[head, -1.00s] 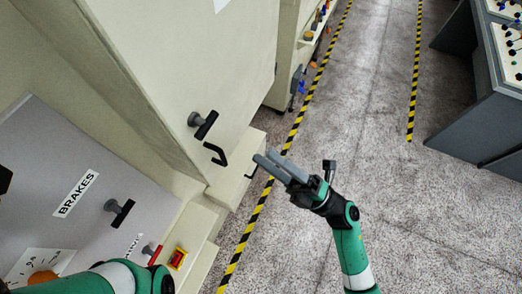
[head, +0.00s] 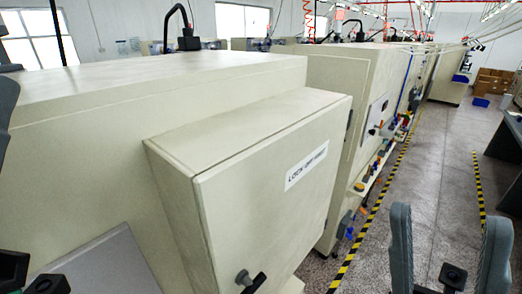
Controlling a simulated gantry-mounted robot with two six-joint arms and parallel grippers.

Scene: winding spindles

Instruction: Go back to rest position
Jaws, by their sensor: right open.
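My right gripper (head: 447,222) stands upright at the bottom right. Its two grey fingers are wide apart, with nothing between them. It is over the aisle floor, to the right of the machines. A grey finger of my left gripper (head: 6,105) shows at the left edge, cut off by the frame. The rest of that gripper is out of view or unclear, so I cannot tell its opening.
A large cream machine (head: 150,85) with a labelled cabinet door (head: 265,200) and black handle (head: 250,281) fills the left. More machines recede behind it. Yellow-black floor tape (head: 372,215) borders the open aisle (head: 432,165). A dark bench (head: 508,165) stands at the right edge.

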